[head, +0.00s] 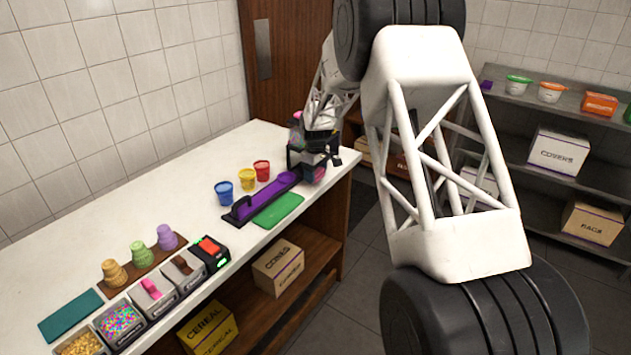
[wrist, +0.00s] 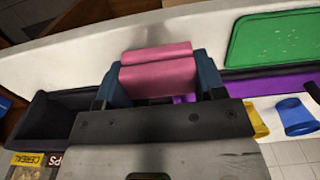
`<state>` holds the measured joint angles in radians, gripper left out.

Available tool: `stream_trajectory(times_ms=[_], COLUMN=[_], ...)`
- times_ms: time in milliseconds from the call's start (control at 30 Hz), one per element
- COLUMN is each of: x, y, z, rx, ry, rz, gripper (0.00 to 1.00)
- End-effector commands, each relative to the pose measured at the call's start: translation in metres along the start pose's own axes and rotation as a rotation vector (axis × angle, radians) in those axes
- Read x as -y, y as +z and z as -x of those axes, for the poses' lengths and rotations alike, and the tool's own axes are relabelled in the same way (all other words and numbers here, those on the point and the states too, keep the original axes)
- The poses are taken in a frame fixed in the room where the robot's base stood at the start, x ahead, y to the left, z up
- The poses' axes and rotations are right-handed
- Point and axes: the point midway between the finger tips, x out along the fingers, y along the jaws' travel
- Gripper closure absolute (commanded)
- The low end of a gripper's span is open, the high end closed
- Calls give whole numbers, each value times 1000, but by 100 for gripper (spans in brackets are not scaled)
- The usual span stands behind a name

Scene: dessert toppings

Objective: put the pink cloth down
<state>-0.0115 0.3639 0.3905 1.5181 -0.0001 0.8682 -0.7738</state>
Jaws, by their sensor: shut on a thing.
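The pink cloth (wrist: 157,72) is folded and held between the two fingers of my gripper (wrist: 158,82), which is shut on it, in the wrist view. In the head view my gripper (head: 318,166) is at the far right end of the white counter, by the end of the purple tray. Only a small bit of pink shows there beside the fingers. I cannot tell whether the cloth touches the counter.
The white counter (head: 150,217) holds a purple tray (head: 262,200), a green board (head: 278,210), and blue (head: 224,194), yellow (head: 247,181) and red (head: 262,170) cups. Topping bins, stacked cones and a teal mat (head: 70,316) are at the near left. The counter's middle is clear.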

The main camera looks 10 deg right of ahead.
Motion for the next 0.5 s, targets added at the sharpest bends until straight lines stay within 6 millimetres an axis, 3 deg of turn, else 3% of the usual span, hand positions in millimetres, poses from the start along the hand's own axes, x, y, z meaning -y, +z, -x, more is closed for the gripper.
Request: stream_trajectory(times_ms=[300,500], x=[0,0], y=[0,0], z=[-30,-33], rx=[2,1], ry=[-2,-1], rz=[0,0], gripper=[59,59])
